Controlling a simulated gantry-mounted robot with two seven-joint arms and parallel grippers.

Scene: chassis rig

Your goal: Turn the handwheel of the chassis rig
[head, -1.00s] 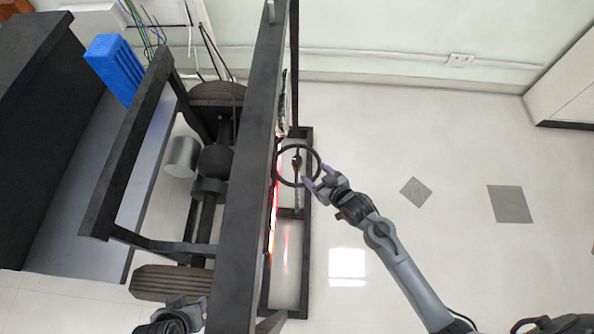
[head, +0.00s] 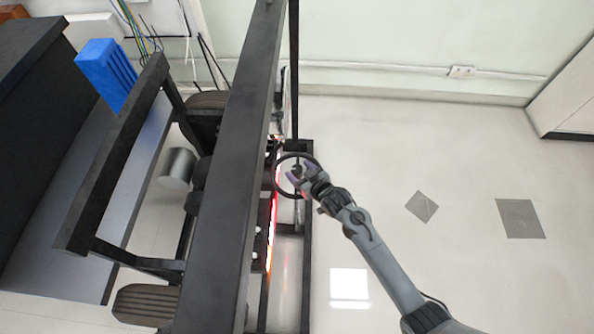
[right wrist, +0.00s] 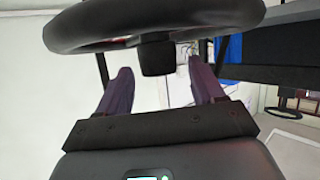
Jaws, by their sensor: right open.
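The handwheel is a black ring (head: 280,187) with a hub, mounted at the right side of the dark chassis rig (head: 215,215). In the right wrist view the rim (right wrist: 150,38) crosses the top of the picture. The two purple fingers (right wrist: 160,88) stand apart below it, with a dark block of the wheel between and above them. Whether they touch the wheel I cannot tell. My left gripper does not show.
Long dark beams of the rig run top to bottom left of the wheel. A blue crate (head: 108,75) and a metal cylinder (head: 176,168) lie further left. A red glowing strip (head: 271,230) runs beside the beam. The tiled floor (head: 420,160) to the right is clear.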

